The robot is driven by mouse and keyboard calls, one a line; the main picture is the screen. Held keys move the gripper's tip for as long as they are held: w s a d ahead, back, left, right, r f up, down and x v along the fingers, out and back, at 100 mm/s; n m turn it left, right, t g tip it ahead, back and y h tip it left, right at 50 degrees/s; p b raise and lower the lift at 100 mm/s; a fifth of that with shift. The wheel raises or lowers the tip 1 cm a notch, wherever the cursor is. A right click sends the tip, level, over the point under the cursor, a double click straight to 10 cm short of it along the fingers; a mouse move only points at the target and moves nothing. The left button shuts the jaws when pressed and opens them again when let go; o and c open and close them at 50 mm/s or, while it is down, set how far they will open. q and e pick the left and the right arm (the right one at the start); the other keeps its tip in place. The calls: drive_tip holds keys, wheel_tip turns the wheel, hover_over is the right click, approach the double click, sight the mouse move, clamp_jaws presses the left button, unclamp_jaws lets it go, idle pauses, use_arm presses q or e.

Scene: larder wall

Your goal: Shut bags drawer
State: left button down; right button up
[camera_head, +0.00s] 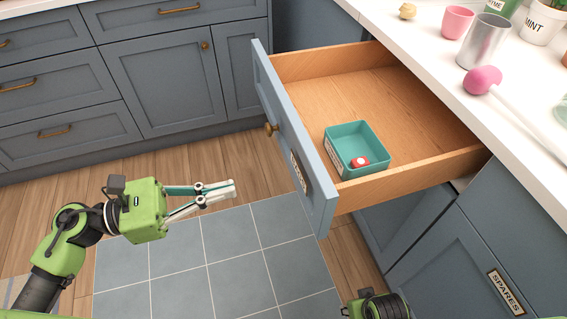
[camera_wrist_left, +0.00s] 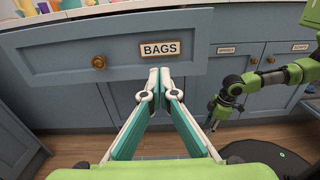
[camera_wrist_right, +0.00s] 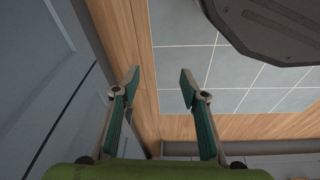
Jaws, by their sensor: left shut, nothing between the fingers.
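The bags drawer (camera_head: 285,125) is pulled out, its blue-grey front facing left in the head view. In the left wrist view its front (camera_wrist_left: 60,62) carries a label (camera_wrist_left: 160,49) reading BAGS and a round brass knob (camera_wrist_left: 99,62). Inside it sits a teal box (camera_head: 345,137) holding a small red-and-white item (camera_head: 359,162). My left gripper (camera_head: 233,188) is shut and empty, apart from the drawer front and to its left. My right gripper (camera_wrist_right: 160,78) is open and empty, low beside cabinet fronts in the right wrist view; its fingers are hidden in the head view.
A white counter (camera_head: 440,62) above the drawer bears a pink cup (camera_head: 456,21), a metal tumbler (camera_head: 484,42), a pink-headed tool (camera_head: 483,80) and a plant pot (camera_head: 541,23). A SPARES cabinet (camera_head: 452,262) stands at lower right. The tiled floor (camera_head: 230,255) is clear.

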sight(299, 171)
use_arm(q)
drive_tip(key=p+x, duration=0.1)
drive_tip(key=x, duration=0.9)
drive_tip(key=shift+w+d+p, duration=0.2)
drive_tip(key=shift+d+p, duration=0.15)
drive_tip(key=shift+p, duration=0.05)
drive_tip(key=shift+w+d, duration=0.15)
drive_tip(key=shift+d, duration=0.35)
use_arm(e)
drive_tip(key=s+f, duration=0.3)
drive_tip(key=f, duration=0.3)
drive_tip(key=shift+d+f, duration=0.15)
use_arm(q)
drive_tip(key=shift+d, duration=0.1)
use_arm(e)
drive_tip(key=shift+d, duration=0.15)
